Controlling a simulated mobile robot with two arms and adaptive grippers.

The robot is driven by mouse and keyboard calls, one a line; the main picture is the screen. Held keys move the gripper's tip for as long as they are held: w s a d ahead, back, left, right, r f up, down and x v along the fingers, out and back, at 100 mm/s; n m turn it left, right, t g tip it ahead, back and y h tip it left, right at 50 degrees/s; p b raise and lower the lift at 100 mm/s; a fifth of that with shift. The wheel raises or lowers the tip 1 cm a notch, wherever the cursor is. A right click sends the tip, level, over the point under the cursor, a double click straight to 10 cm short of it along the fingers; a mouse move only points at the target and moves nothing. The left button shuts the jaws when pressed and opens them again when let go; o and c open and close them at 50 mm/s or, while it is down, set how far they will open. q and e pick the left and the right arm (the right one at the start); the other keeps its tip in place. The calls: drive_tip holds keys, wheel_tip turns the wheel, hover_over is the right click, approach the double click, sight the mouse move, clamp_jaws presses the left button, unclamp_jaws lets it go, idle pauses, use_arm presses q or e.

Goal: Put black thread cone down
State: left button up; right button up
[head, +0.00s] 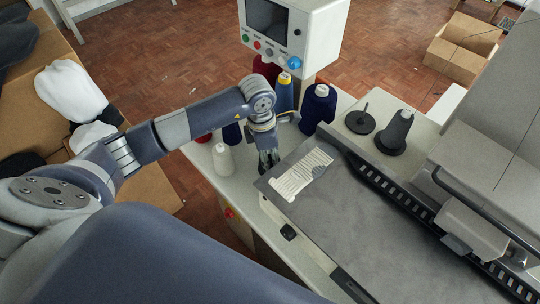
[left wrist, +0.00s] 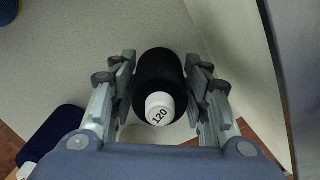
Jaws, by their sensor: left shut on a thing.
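The black thread cone (left wrist: 153,68) shows in the left wrist view, with its white top marked "120" facing the camera. My left gripper (left wrist: 160,78) has one finger on each side of the cone and is shut on it. In the head view the left gripper (head: 267,158) is over the pale table (head: 210,181), just left of the grey machine bed. There the cone is mostly hidden by the gripper. I cannot tell whether its base touches the table. My right gripper is not in view.
A white cone (head: 223,160) stands left of the gripper. A navy cone (head: 318,108) and a blue cone (head: 284,94) stand behind it, under the control panel (head: 291,30). A grey cone (head: 396,131) sits on a stand beside an empty spindle disc (head: 360,122).

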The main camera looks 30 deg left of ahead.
use_arm(q)
drive_tip(key=o, duration=1.1)
drive_tip(key=shift+f, duration=0.1)
drive_tip(key=shift+r, duration=0.35)
drive_tip(key=r, duration=0.4)
drive_tip(key=r+b, duration=0.1)
drive_tip(key=r, duration=0.2)
drive_tip(key=s+a+r, duration=0.1)
drive_tip(key=r, duration=0.3)
drive_tip(key=shift+a+r+b, duration=0.1)
drive_tip(key=shift+r+b, duration=0.2)
drive_tip(key=shift+b, duration=0.05)
